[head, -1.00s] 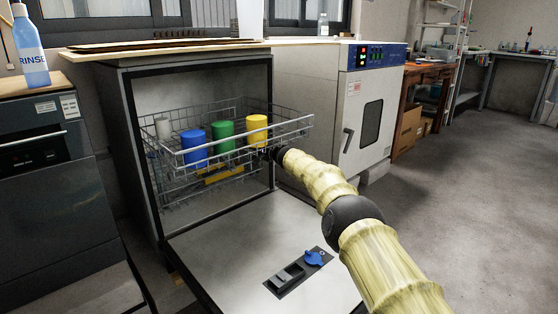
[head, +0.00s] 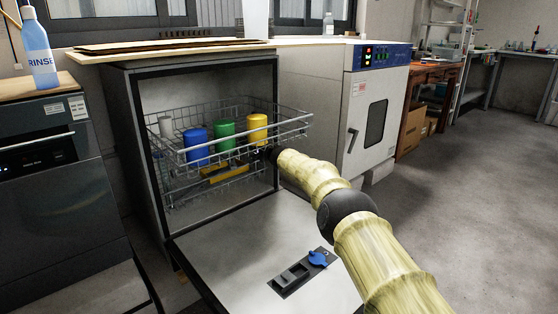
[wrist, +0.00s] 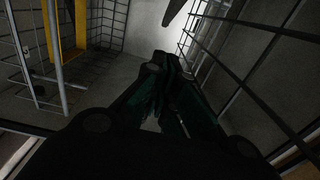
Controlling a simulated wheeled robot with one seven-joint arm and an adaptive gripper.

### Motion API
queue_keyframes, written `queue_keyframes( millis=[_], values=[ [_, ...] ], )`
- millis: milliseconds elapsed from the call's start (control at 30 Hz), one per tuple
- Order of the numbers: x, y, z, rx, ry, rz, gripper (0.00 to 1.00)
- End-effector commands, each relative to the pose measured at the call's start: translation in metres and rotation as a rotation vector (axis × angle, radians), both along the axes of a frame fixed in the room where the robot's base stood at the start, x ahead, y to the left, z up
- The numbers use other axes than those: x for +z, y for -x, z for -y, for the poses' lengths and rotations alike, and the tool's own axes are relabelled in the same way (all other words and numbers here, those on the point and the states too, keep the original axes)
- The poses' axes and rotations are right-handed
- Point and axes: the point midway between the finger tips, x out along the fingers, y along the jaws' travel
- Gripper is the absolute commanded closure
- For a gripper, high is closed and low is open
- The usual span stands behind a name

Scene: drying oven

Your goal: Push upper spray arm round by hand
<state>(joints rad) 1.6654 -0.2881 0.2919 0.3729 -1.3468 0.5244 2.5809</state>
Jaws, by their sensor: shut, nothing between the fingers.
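The yellow upper spray arm (head: 222,173) shows under the upper rack (head: 215,151), partly hidden by wires. In the wrist view, a yellow bar (wrist: 81,24) stands at the upper left behind rack wires; it looks like part of the spray arm. My gripper (wrist: 168,62) is shut and empty, its dark fingers together. It is inside the washer cabinet, to the right of the yellow bar, with a visible gap between them. In the head view my gripper is mostly hidden at the rack's right front corner, beside the spray arm's right side.
The open door (head: 235,245) lies below, with a dispenser panel (head: 292,280). Rack wires (wrist: 245,75) run close on the gripper's right.

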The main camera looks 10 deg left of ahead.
Motion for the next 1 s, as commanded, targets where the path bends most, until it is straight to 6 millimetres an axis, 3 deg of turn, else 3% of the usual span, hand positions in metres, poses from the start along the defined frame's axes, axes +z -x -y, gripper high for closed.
queue_keyframes(
  millis=[467,1000],
  values=[
    [0.0015,-0.0045,0.0096,-0.017,0.000,0.001,1.00],
    [0.0014,-0.0011,-0.0002,-0.016,-0.001,0.001,1.00]
  ],
)
